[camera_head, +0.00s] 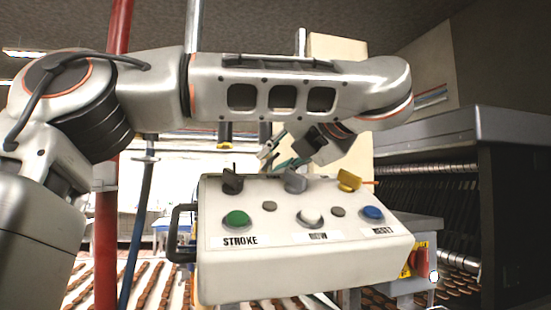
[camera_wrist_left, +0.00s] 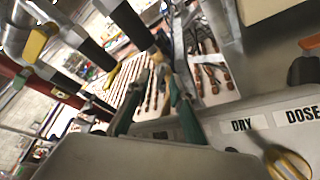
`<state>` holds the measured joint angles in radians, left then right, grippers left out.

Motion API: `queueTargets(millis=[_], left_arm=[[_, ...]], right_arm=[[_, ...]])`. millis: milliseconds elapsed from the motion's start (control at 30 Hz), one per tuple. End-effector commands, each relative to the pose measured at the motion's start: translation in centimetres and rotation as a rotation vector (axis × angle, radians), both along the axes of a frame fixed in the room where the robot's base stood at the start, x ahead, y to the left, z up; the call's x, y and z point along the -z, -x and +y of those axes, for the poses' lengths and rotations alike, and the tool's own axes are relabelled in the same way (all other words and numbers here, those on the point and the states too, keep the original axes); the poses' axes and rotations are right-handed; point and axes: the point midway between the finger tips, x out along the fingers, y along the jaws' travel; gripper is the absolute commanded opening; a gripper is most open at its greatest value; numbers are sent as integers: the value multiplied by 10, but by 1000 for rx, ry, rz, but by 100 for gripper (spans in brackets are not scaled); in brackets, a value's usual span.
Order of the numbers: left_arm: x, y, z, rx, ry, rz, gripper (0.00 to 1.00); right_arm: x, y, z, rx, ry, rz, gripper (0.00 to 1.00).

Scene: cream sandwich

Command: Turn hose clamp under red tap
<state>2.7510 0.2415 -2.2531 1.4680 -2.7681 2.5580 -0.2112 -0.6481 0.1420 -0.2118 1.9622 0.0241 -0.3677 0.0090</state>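My left arm reaches across the head view, and its gripper (camera_head: 272,157) hangs behind the control box, angled down to the left. In the left wrist view its two green-tipped fingers (camera_wrist_left: 155,95) stand apart, with nothing clearly held between them. Several pipes with dark sleeves (camera_wrist_left: 92,52) run at upper left of that view, beyond the fingers. A yellow lever (camera_wrist_left: 36,45) sits on one of them. A dark red pipe section (camera_wrist_left: 65,97) shows at the left. I cannot tell a red tap or the hose clamp apart for sure. My right gripper is not in view.
A white control box (camera_head: 300,265) with knobs and green, white and blue buttons fills the head view's centre, close below my arm. A red upright pipe (camera_head: 106,235) and a blue hose (camera_head: 135,235) stand left. A dark-sided machine (camera_head: 515,200) stands right. Rows of brown biscuits lie below.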

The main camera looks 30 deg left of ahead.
Motion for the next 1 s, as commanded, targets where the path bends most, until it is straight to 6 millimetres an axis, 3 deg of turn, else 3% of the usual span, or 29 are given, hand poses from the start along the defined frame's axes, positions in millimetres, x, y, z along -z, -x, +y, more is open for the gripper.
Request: queueTargets(millis=[133, 233, 567, 1000], left_arm=[[0, 0, 0, 0, 0, 0, 22], [0, 0, 0, 0, 0, 0, 0], [-1, 0, -1, 0, -29, 29, 0], [1, -1, -1, -1, -238, 275, 0]], right_arm=[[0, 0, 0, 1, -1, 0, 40], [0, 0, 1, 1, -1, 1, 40], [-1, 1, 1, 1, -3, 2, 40], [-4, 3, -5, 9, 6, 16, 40]])
